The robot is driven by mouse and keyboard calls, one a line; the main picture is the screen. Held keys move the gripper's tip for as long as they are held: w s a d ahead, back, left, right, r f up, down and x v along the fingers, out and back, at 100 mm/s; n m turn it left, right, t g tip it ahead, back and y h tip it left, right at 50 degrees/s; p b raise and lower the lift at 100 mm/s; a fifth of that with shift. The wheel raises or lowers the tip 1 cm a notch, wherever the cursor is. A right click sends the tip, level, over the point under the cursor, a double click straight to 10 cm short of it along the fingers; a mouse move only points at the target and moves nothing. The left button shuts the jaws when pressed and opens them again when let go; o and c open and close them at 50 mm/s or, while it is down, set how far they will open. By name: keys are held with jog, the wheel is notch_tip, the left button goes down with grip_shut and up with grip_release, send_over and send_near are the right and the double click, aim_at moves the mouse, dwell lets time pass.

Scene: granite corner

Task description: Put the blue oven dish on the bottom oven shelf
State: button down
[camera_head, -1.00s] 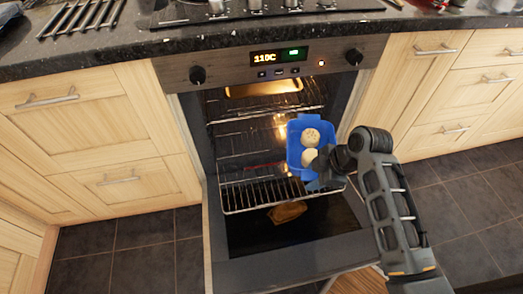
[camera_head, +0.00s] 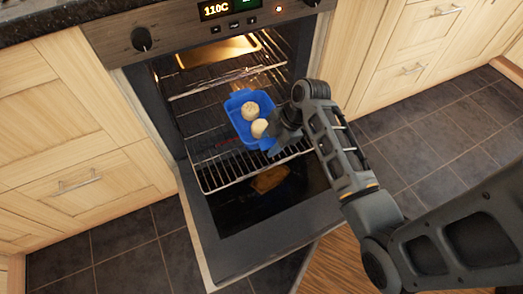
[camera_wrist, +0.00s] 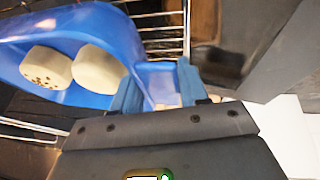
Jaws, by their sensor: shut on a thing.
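The blue oven dish (camera_head: 237,106) holds two pale round bread rolls (camera_head: 250,111). In the head view it is at the open oven's mouth, over or just above the lower pulled-out wire shelf (camera_head: 207,184); I cannot tell if it touches. My gripper (camera_head: 277,138) is shut on the dish's near right side. In the wrist view the two blue fingertips (camera_wrist: 158,90) pinch the dish's edge, and the dish (camera_wrist: 110,25) fills the upper left. The far side of the dish and part of the shelf are hidden.
The oven door (camera_head: 270,240) is folded down and open. A lit upper shelf holds a metallic tray (camera_head: 215,50). A brown item (camera_head: 270,179) lies below the lower shelf, seen through or past its wires. Wooden cabinets (camera_head: 75,170) flank the oven.

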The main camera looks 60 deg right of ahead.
jog(key=shift+w+a+f, duration=0.1)
jog(key=shift+w+f, duration=0.25)
jog(key=shift+w, duration=0.3)
jog(key=shift+w+a+f, duration=0.1)
jog(key=shift+w+f, duration=0.25)
jog(key=shift+w, duration=0.25)
jog(key=shift+f+b, duration=0.85)
jog(key=shift+f, duration=1.2)
jog(key=c, duration=0.6)
grip_release()
